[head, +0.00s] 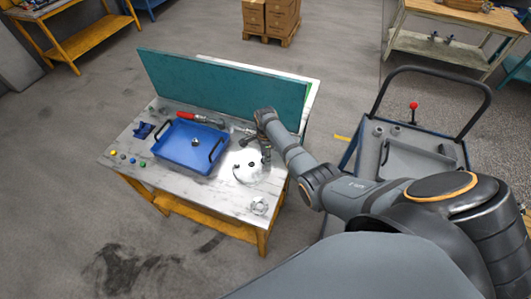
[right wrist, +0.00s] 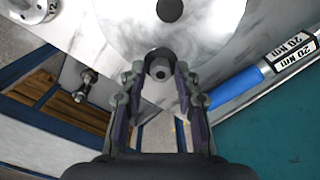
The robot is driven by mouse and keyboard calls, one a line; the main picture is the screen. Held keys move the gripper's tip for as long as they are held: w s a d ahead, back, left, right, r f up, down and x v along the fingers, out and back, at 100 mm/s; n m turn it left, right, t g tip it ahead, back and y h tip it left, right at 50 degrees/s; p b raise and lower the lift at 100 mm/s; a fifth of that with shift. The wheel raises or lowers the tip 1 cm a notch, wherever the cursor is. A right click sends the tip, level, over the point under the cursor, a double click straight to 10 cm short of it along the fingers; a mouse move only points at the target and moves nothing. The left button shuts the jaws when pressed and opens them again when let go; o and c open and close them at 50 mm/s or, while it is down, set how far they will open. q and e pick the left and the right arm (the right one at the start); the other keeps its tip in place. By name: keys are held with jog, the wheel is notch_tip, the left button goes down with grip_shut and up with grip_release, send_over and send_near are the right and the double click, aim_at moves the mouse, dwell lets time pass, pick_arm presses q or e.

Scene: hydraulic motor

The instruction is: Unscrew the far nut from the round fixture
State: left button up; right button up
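The round fixture (head: 244,174) is a pale disc on the right part of the workbench. It fills the top of the right wrist view (right wrist: 215,25), with a dark round spot (right wrist: 170,10) on it. The far nut (right wrist: 158,64), a grey hex piece with a dark centre, is at the fixture's edge in that view. My right gripper (right wrist: 159,75) points at the nut, with its two fingers apart on either side of it; I see no clear contact. In the head view my right gripper (head: 265,155) is over the fixture's far right side. My left gripper is not in view.
A blue tray (head: 172,158) holding a small metal part (head: 195,143) lies left of the fixture. A red-handled tool (head: 200,118) lies behind it. A teal panel (head: 215,82) stands along the back edge. A small metal flange (head: 259,207) sits at the front right corner.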

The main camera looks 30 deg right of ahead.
jog(key=m+p, duration=0.1)
jog(key=m, duration=0.3)
jog(key=shift+r, duration=0.2)
jog(key=m, duration=0.2)
jog(key=shift+f+m, duration=0.15)
jog(key=shift+m, duration=0.15)
jog(key=shift+p, duration=0.3)
grip_shut()
jog(key=n, duration=0.3)
jog(key=shift+p, duration=0.35)
jog(key=n, duration=0.2)
jog(key=shift+n, duration=0.4)
